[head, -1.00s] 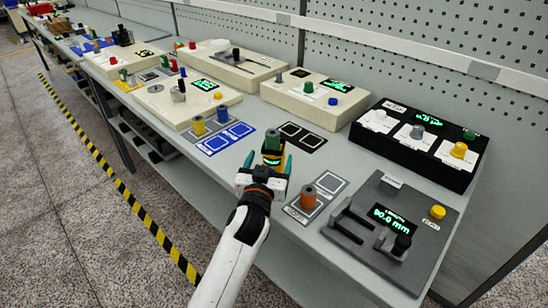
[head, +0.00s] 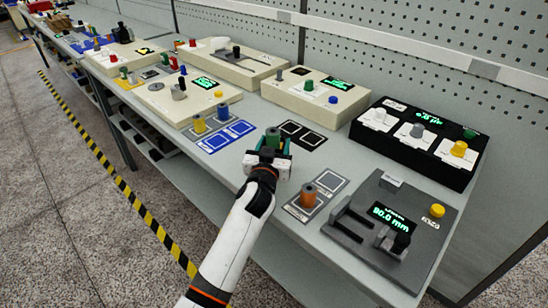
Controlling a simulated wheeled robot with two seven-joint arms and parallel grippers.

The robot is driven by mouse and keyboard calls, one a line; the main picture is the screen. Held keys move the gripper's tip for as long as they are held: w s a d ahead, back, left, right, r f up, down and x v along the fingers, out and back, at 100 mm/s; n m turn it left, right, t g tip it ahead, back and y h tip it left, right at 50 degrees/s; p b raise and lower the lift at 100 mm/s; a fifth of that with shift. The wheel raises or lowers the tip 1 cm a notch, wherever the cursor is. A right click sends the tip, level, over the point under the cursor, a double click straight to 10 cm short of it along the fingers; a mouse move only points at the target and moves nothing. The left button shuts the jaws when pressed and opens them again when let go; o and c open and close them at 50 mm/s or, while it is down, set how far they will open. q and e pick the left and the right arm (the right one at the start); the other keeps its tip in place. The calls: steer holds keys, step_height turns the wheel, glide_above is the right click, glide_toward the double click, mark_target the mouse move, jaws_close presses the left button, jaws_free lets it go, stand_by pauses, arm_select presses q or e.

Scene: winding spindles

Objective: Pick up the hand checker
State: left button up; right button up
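The hand checker appears to be the small dark and yellow device with a green cylinder on top; the green top (head: 273,136) shows just beyond my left gripper. Its body is mostly hidden behind the gripper, so contact cannot be seen. My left gripper (head: 273,147) is low over the bench, its teal fingertips apart on either side of the green top. The fingers look open. My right gripper is not in view.
A grey plate with an orange spindle (head: 309,197) lies close on the right, beside a grey gauge with a display (head: 390,213). A black mat (head: 302,135) lies just behind. A blue mat (head: 226,136) lies to the left. A black box (head: 419,143) stands at the right.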

arm_select(q)
steer(key=shift+r, duration=0.1)
steer(key=c, duration=0.4)
step_height(320, 180, up, 10)
steer(key=shift+p, duration=0.3)
steer(key=shift+c, duration=0.2)
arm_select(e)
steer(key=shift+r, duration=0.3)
arm_select(q)
steer(key=shift+f+b, duration=3.05)
steer(key=shift+f, duration=1.4)
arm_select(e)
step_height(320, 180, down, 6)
arm_select(q)
steer(key=shift+f+b, duration=0.45)
steer(key=shift+f, duration=0.25)
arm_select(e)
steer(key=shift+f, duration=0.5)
arm_select(q)
steer(key=shift+f, duration=0.1)
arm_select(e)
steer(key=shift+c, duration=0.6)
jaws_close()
